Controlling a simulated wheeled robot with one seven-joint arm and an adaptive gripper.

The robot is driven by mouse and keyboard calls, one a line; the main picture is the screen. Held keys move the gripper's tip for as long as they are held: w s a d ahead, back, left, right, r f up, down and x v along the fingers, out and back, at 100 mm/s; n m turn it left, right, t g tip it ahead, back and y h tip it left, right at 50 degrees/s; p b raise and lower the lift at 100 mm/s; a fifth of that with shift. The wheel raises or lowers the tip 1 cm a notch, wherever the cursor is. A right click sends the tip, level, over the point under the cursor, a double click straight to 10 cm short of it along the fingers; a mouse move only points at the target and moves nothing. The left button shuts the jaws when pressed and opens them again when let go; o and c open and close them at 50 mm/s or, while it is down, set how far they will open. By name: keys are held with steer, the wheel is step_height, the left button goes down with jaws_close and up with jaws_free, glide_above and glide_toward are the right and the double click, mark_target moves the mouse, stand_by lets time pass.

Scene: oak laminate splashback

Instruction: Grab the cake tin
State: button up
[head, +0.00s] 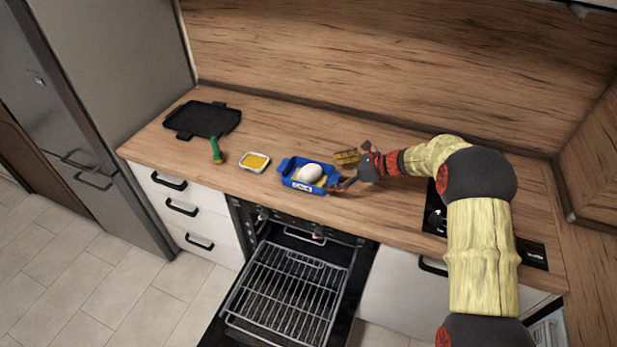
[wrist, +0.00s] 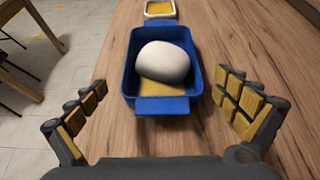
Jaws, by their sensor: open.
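The cake tin is a blue rectangular tin (head: 301,186) with a tab handle at each short end, on the wooden counter above the open oven. A smooth white rounded lump (head: 309,173) lies in it over a yellow bottom. In the wrist view the tin (wrist: 162,105) is upright ahead, its near handle towards me, with the white lump (wrist: 163,62) inside. My gripper (head: 345,172) is just right of the tin in the head view. In the wrist view its yellow-padded fingers (wrist: 165,108) are spread wide, one each side of the near end, apparently not touching it.
A small white dish with yellow contents (head: 254,161) stands left of the tin, then a green-handled item (head: 216,150) and a black tray (head: 203,119). The oven is open with its wire rack (head: 290,290) out below the counter. A black hob (head: 436,213) lies to the right.

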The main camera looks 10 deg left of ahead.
mark_target(317, 173)
steer(key=x, duration=0.2)
steer(key=shift+w+a+f, duration=0.1)
steer(key=shift+a+f, duration=0.1)
steer(key=shift+f, duration=0.05)
steer(key=shift+b+x, duration=0.95)
steer(key=shift+x, duration=1.8)
steer(key=shift+w+r, duration=0.1)
steer(key=shift+r, duration=0.1)
steer(key=shift+c, duration=1.3)
steer(key=c, duration=0.7)
steer(key=shift+c, duration=0.3)
